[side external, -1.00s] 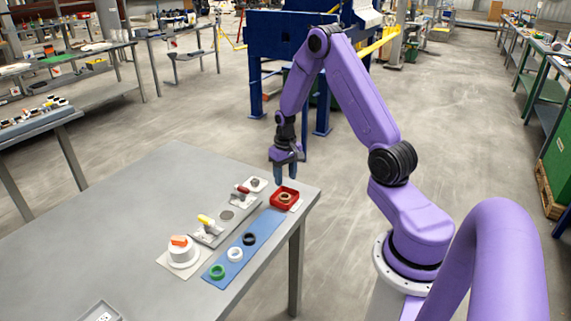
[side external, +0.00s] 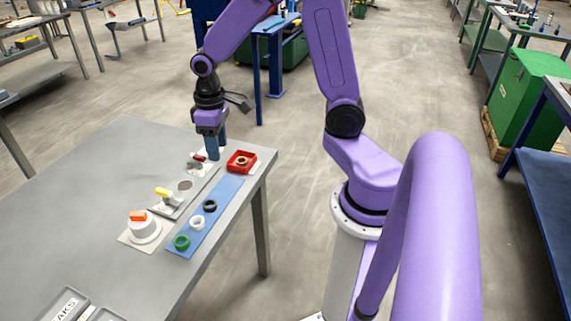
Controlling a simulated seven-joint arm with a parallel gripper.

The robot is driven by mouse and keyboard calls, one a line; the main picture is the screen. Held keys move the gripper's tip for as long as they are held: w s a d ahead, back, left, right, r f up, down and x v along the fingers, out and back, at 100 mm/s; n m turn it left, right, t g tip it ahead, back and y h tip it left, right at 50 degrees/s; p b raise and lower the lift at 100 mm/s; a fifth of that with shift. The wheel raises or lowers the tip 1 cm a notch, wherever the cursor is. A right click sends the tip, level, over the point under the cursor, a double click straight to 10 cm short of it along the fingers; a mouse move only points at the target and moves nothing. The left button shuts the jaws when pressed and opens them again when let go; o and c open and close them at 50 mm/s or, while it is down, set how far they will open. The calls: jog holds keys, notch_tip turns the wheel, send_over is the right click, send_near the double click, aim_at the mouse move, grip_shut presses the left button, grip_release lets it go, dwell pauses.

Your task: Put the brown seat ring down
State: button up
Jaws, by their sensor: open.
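The brown seat ring (side external: 242,160) lies in a small red tray (side external: 233,168) at the far right corner of the table. My gripper (side external: 217,148) is open, pointing down, to the left of the red tray and apart from the ring. Nothing shows between its fingers.
A blue mat (side external: 224,190) holds a black ring (side external: 210,205), a white ring (side external: 197,222) and a green ring (side external: 181,242). Left of it are a red-handled clamp (side external: 197,158), a grey plate with a yellow handle (side external: 163,192) and a white cylinder (side external: 144,229). The left tabletop is mostly clear.

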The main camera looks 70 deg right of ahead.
jog(key=s+a+r+n, duration=0.2)
jog(key=s+a+n, duration=0.2)
jog(key=s, duration=0.6)
jog(key=s+a+r+n, duration=0.3)
jog(key=s+n, duration=0.2)
jog(key=s, duration=0.5)
jog(key=shift+s+a+n, duration=0.4)
